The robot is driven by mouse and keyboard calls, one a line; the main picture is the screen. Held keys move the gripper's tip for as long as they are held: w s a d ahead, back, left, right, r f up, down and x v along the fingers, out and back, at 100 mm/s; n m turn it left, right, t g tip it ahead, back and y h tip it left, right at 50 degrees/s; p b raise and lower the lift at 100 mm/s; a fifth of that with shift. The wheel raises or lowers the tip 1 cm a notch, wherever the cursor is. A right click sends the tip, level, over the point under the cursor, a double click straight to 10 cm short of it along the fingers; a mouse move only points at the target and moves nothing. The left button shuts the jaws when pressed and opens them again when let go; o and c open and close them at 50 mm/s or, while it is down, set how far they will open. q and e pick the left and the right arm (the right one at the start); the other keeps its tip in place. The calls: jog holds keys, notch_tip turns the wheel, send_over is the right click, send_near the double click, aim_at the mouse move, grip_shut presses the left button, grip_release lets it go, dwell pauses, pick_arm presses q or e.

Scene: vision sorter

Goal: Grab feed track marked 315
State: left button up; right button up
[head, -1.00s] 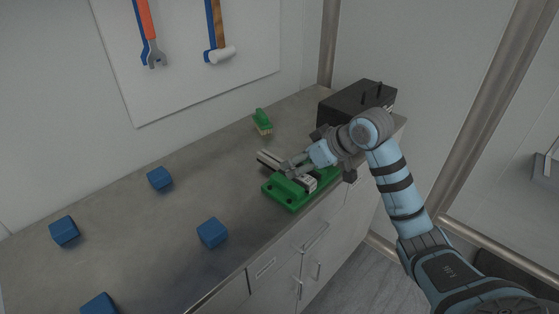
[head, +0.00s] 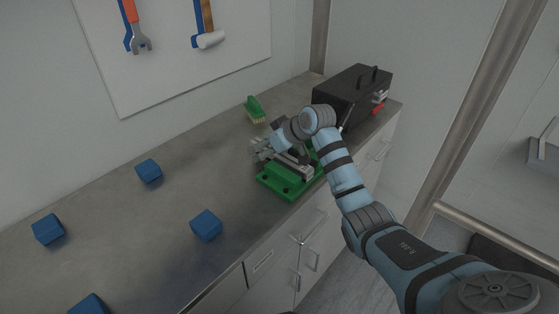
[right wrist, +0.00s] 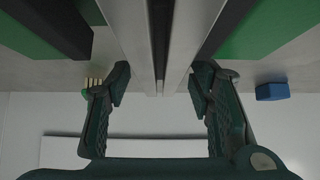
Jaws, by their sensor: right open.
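The feed track (head: 297,167) is a grey metal rail lying on a green base (head: 287,189) near the front edge of the counter. No number is readable on it. My right gripper (head: 262,150) is open at the rail's far-left end. In the right wrist view the grey rail (right wrist: 135,35), with a dark centre channel, runs between the two open fingertips (right wrist: 160,85). A gap shows on each side, so the fingers are not closed on it. My right arm and wrist hide part of the rail. My left gripper is not in view.
A black toolbox (head: 350,92) stands behind at the right end of the counter (head: 120,225). A green brush (head: 254,108) lies near the wall. Several blue cubes, one of them nearest the base (head: 207,225), are spread to the left. A tool board (head: 175,70) hangs on the wall.

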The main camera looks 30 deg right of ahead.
jog(key=shift+s, duration=0.1)
grip_shut()
